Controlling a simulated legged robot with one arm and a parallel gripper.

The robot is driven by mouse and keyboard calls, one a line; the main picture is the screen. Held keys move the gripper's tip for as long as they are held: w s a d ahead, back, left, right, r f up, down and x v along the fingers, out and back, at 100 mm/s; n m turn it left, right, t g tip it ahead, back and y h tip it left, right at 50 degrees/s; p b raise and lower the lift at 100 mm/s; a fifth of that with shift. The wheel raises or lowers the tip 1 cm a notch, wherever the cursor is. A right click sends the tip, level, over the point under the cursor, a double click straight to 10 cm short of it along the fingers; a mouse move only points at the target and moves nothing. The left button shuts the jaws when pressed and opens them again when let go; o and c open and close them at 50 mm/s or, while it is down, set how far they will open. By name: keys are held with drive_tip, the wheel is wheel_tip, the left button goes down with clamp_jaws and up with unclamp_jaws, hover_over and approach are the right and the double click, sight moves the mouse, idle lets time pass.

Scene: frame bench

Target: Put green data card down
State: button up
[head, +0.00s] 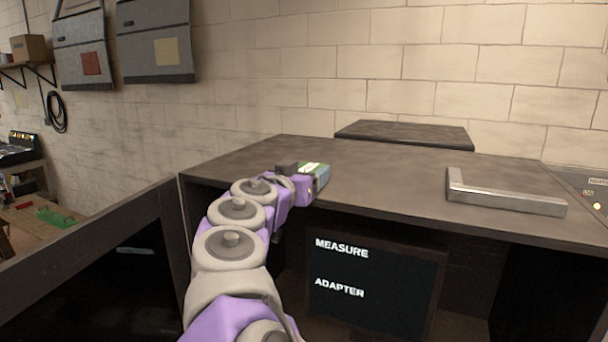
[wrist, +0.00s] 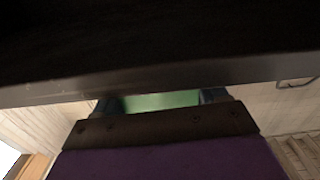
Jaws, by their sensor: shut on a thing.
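The green data card (head: 321,178) is at the end of my arm in the head view, close to the front edge of the dark bench top (head: 390,185). A pale label shows on its upper side. My gripper (head: 308,180) is shut on the card. In the wrist view a green strip of the card (wrist: 160,101) shows between the jaws (wrist: 162,97). The dark bench edge (wrist: 160,80) crosses that view just beyond it. I cannot tell whether the card touches the bench.
A metal L-shaped bracket (head: 505,194) lies on the right of the bench top. A dark raised block (head: 405,133) stands at the back by the wall. Below the top is a screen (head: 370,290) reading MEASURE and ADAPTER. The middle of the bench top is clear.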

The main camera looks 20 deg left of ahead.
drive_tip(key=shift+a+f, duration=0.1)
drive_tip(key=shift+a, duration=0.15)
drive_tip(key=shift+a+f+b, duration=0.1)
drive_tip(key=shift+f+b, duration=0.1)
drive_tip(key=shift+b, duration=0.15)
drive_tip(key=o, duration=0.8)
drive_tip(key=shift+c, duration=0.2)
drive_tip(key=o, duration=0.4)
drive_tip(key=shift+d+r, duration=0.1)
drive_tip(key=shift+d, duration=0.15)
